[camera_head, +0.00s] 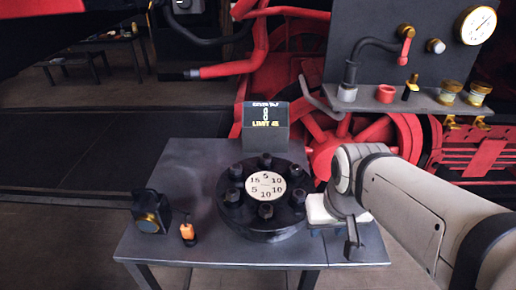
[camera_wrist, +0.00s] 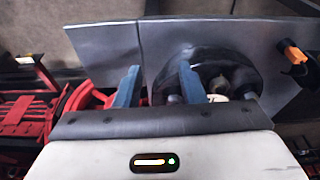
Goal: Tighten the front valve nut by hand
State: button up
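A black round valve cover (camera_head: 262,231) stands on the grey table, with several dark nuts around a white numbered disc (camera_head: 265,188). The nut nearest the camera (camera_head: 266,211) stands upright on the front side of the cover; I take it as the front nut. My gripper (camera_head: 353,240) is to the right of the cover, pointing down over the table's right part. In the wrist view my gripper (camera_wrist: 158,84) shows two blue fingers apart with nothing between them. One finger overlaps the dark cover (camera_wrist: 222,66) and hides part of it.
A display box (camera_head: 265,122) behind the cover reads 0 and LIMIT 45. An orange-handled tool (camera_head: 187,232) and a black box with a brass part (camera_head: 151,212) are at the table's left. A panel with a gauge (camera_head: 477,25) and a shelf (camera_head: 380,100) stands behind right.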

jog(key=shift+o, duration=0.2)
jog(key=shift+d, duration=0.1)
jog(key=shift+o, duration=0.8)
jog(key=shift+w+r, duration=0.1)
jog(key=shift+o, duration=1)
jog(key=w+a+n+g+b, duration=0.1)
jog(key=w+a+n, duration=0.4)
jog(key=w, duration=0.2)
jog(key=shift+w+r, duration=0.25)
jog(key=shift+r, duration=0.05)
jog(key=n+g+b, duration=0.1)
jog(key=n+g, duration=0.1)
jog(key=n, duration=0.3)
send_over(266, 207)
jog(key=shift+d+f, duration=0.1)
jog(key=shift+f, duration=0.65)
notch_tip(266, 207, down, 7)
jog(key=shift+f, duration=0.1)
